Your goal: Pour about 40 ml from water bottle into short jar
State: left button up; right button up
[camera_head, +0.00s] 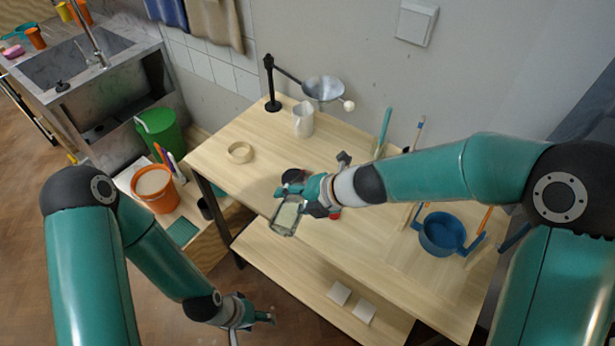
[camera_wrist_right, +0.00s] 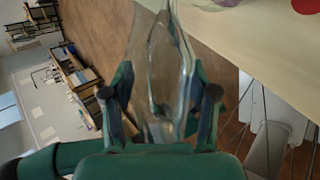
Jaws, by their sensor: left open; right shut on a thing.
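My right gripper (camera_head: 315,193) is shut on a clear water bottle (camera_head: 286,214), near the table's front edge. In the right wrist view the see-through bottle (camera_wrist_right: 160,70) stands out between the two fingers. In the head view the bottle looks tilted; whether any water leaves it cannot be seen. My left gripper (camera_head: 262,318) is open and empty, low over the floor in front of the table.
The wooden table (camera_head: 225,148) carries a tan ring (camera_head: 240,152), a white pitcher (camera_head: 303,119), a black stand with a grey bowl (camera_head: 323,88), and a blue pot (camera_head: 442,233) at right. An orange bucket (camera_head: 154,188) stands at left. The table's left part is mostly clear.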

jog(key=shift+r, duration=0.1)
jog(key=shift+t, duration=0.3)
jog(key=b, duration=0.2)
jog(key=n+t+b, duration=0.1)
jog(key=b, duration=0.1)
jog(key=shift+w+d+f, duration=0.1)
jog(key=shift+w+f, duration=0.1)
jog(key=shift+f, duration=0.2)
jog(key=shift+r+h+b, duration=0.1)
jog(key=shift+h+b, duration=0.2)
jog(key=shift+b, duration=0.5)
jog(key=shift+t, duration=0.3)
jog(key=shift+w+r, duration=0.1)
dwell(0.4)
